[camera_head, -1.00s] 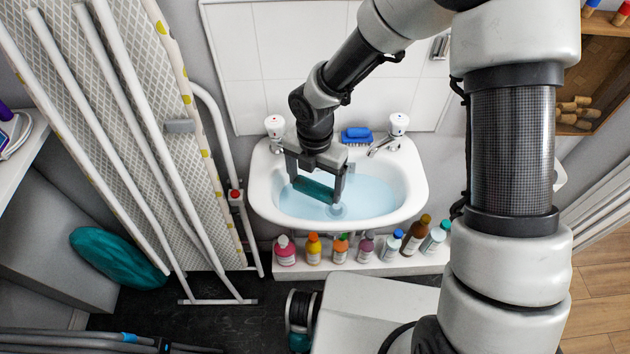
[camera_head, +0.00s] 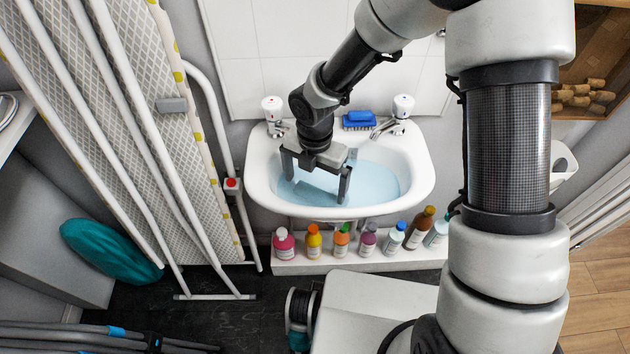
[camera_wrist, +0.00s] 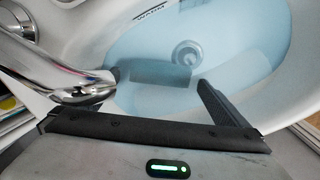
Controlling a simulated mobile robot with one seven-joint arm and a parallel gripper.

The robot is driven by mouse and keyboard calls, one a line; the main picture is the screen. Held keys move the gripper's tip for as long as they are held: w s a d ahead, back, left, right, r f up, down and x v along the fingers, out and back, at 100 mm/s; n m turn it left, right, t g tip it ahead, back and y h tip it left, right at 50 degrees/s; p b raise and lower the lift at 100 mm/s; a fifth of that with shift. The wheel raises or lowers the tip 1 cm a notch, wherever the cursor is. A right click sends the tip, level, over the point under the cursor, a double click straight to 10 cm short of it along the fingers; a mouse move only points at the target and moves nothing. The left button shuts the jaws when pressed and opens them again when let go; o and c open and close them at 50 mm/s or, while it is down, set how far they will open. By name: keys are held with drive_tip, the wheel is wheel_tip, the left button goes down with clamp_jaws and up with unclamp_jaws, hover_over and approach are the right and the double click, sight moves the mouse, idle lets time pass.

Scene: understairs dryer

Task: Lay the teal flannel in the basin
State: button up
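The white basin (camera_head: 423,190) holds pale blue water and stands against the tiled wall. My gripper (camera_head: 315,190) is over the basin's left part, pointing down, with its fingers wide apart and no teal cloth visible between them in the head view. In the wrist view, a dull blue-grey rectangular patch (camera_wrist: 160,75) shows in the water between the fingertips, near the drain (camera_wrist: 186,53). It looks like the flannel under the water, its teal colour muted. Its lower part is faint, and I cannot tell whether it touches a finger.
Two taps stand on the basin's back rim, with a blue brush (camera_head: 359,119) between them. Several bottles (camera_head: 340,240) line the ledge below the basin. An ironing board (camera_head: 150,130) leans at the left. A teal bag-like object (camera_head: 110,252) lies at lower left.

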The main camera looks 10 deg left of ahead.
wheel_tip(320, 180, up, 18)
drive_tip(key=p, duration=0.5)
drive_tip(key=shift+f, duration=0.25)
